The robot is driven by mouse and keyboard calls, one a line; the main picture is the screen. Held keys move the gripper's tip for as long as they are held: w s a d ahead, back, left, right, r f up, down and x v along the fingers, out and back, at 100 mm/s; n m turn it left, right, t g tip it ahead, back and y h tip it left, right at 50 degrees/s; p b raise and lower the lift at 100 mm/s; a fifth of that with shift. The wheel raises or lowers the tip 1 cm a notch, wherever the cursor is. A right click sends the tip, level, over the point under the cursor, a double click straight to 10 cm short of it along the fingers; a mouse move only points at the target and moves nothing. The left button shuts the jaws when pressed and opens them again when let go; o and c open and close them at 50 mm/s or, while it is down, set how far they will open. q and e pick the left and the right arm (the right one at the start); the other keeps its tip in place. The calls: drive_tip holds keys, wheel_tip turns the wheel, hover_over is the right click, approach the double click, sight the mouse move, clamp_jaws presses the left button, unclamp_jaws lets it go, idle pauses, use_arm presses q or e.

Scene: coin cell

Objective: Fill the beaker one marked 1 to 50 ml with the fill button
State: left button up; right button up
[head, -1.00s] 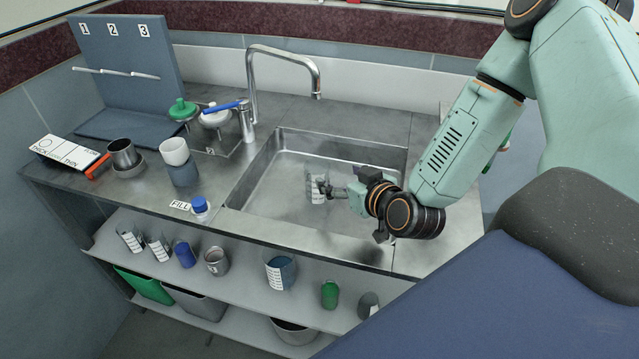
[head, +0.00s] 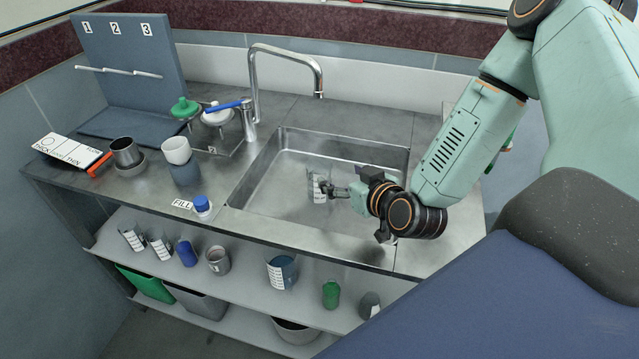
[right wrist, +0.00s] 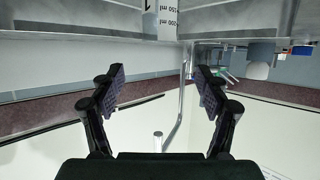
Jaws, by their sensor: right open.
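A clear beaker with a white marked scale (head: 317,187) stands in the steel sink; no number 1 can be read on it. My right gripper (head: 327,189) is just right of the beaker in the head view. In the right wrist view my right gripper (right wrist: 160,82) is open and empty, the beaker beyond its fingers. The blue-topped fill button (head: 202,204) sits beside the FILL label (head: 182,204). My left gripper is not in view.
The sink (head: 270,195) lies under the tap (head: 318,88), whose spout hangs above it. A white cup (head: 176,150) and a metal cup (head: 125,152) stand on the counter at left. A lower shelf (head: 240,275) holds several beakers and bottles.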

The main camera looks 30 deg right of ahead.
clamp_jaws()
idle(0.8)
idle(1.2)
